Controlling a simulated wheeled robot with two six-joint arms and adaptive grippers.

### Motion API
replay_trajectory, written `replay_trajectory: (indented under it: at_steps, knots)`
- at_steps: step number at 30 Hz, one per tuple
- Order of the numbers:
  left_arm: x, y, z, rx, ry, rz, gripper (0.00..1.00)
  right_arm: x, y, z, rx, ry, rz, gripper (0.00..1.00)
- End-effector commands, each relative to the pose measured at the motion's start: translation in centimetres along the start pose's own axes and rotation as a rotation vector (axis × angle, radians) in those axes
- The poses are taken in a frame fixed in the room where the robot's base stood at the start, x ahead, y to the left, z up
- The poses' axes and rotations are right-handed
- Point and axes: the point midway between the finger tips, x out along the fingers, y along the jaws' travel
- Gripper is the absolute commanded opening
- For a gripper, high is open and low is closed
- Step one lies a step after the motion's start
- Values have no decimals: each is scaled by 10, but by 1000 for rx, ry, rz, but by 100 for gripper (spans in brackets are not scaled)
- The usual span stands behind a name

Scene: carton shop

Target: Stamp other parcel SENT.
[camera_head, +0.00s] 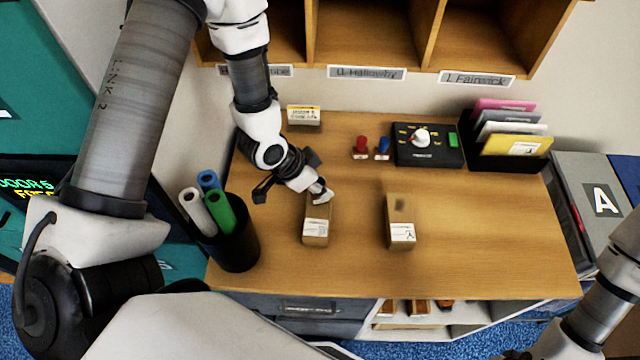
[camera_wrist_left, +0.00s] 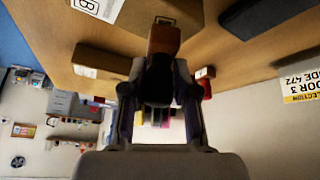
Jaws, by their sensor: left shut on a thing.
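My left gripper (camera_head: 320,194) is over the back end of the left parcel (camera_head: 316,228), a small brown box with a white label. In the left wrist view, it is shut on a small reddish-brown block (camera_wrist_left: 164,40), which looks like a stamp; I cannot tell whether it touches the parcel. The right parcel (camera_head: 401,222) lies apart, with a white label and a dark mark on top; it also shows in the left wrist view (camera_wrist_left: 102,61). A red stamp (camera_head: 361,146) and a blue stamp (camera_head: 382,147) stand behind. My right gripper is out of view.
A black box (camera_head: 428,158) with a white knob and green patch stands at the back, beside a folder rack (camera_head: 505,160). A black cup (camera_head: 240,247) of coloured rolls stands front left. A small card (camera_head: 304,115) stands back left. The table's front right is clear.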

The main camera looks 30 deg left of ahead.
Motion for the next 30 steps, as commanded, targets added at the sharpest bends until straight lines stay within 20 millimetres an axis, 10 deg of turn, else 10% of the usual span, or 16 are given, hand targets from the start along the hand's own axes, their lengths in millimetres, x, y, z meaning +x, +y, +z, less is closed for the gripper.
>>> replay_trajectory:
  at_steps: [16, 30]
  knots:
    - [-48, 3, -28, 0, 2, -1, 6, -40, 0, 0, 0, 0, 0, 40]
    - [-49, 3, -28, 0, 1, -1, 6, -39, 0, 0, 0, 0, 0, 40]
